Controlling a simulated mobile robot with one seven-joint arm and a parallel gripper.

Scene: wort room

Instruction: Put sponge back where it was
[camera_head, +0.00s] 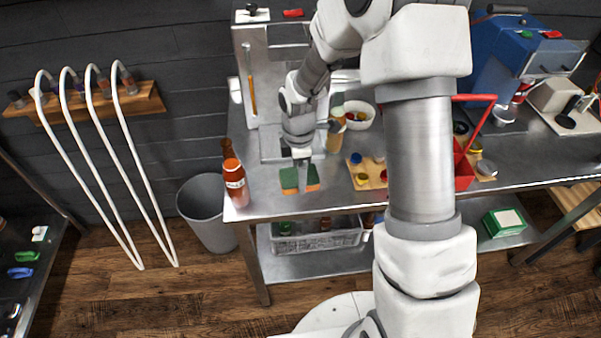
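The sponge (289,180) is green on top with an orange lower edge. It is near the front left of the steel counter (262,204), to the right of a brown-red bottle. My gripper (301,178) points down at the sponge and covers its middle, so that green and orange show on both sides of the fingers. The fingers overlap the sponge in this view. I cannot tell whether they are closed on it, or whether the sponge rests on the counter or is slightly raised.
The bottle (235,182) stands at the counter's left front corner. A wooden board (367,184) with jar lids, an amber bottle (335,133) and a bowl (359,118) are to the right. A grey bin (204,212) stands on the floor. A crate (318,240) sits on the lower shelf.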

